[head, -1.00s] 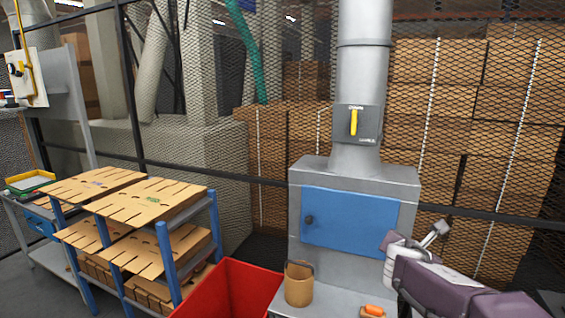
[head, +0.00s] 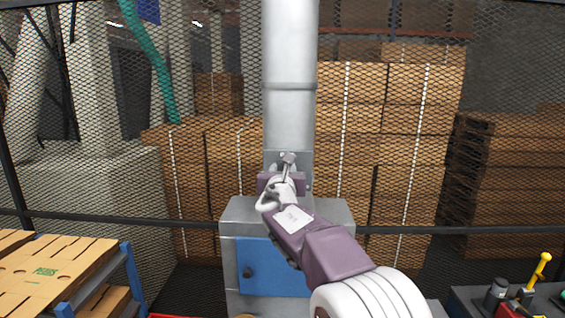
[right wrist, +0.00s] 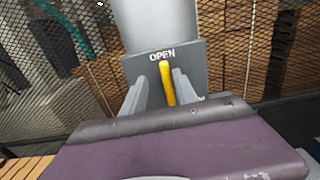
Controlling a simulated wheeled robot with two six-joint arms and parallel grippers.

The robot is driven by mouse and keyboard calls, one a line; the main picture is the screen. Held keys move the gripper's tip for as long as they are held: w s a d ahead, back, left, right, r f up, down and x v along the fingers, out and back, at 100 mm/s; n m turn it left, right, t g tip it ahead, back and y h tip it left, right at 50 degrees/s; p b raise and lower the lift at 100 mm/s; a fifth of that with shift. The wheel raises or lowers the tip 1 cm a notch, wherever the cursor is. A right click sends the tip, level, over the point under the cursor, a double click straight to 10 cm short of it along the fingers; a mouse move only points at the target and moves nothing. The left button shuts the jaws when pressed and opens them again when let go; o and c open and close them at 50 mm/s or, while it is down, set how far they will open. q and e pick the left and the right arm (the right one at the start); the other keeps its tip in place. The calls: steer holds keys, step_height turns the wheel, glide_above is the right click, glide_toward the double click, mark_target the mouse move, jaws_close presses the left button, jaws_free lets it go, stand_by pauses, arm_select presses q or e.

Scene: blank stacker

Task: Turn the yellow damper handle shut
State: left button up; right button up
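The yellow damper handle (right wrist: 167,82) shows in the right wrist view on a grey plate (right wrist: 194,62) on the duct. It points up toward the word OPEN, with a slight tilt. My right gripper (right wrist: 158,92) is open, with one finger on each side of the handle's lower part. The right finger is close to the handle; I cannot tell whether it touches. In the head view my right gripper (head: 283,172) is in front of the plate and hides the handle. My left gripper is in neither view.
The grey duct (head: 290,60) rises from a grey cabinet with a blue door (head: 262,268). A wire mesh fence and stacked cartons (head: 405,110) stand behind. A rack with flat cardboard (head: 45,262) is at left. Tools, one with a yellow handle (head: 541,268), lie at lower right.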

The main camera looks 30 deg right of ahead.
steer(key=shift+w+d+r, duration=0.1)
steer(key=shift+d+r, duration=0.05)
steer(key=shift+d, duration=0.3)
steer(key=shift+w+d+r, duration=0.1)
steer(key=shift+d+r, duration=0.05)
steer(key=shift+d, duration=0.3)
steer(key=shift+w+a, duration=0.15)
steer(key=shift+w, duration=0.05)
steer(key=c, duration=0.4)
steer(key=shift+w+f, duration=0.1)
jaws_close()
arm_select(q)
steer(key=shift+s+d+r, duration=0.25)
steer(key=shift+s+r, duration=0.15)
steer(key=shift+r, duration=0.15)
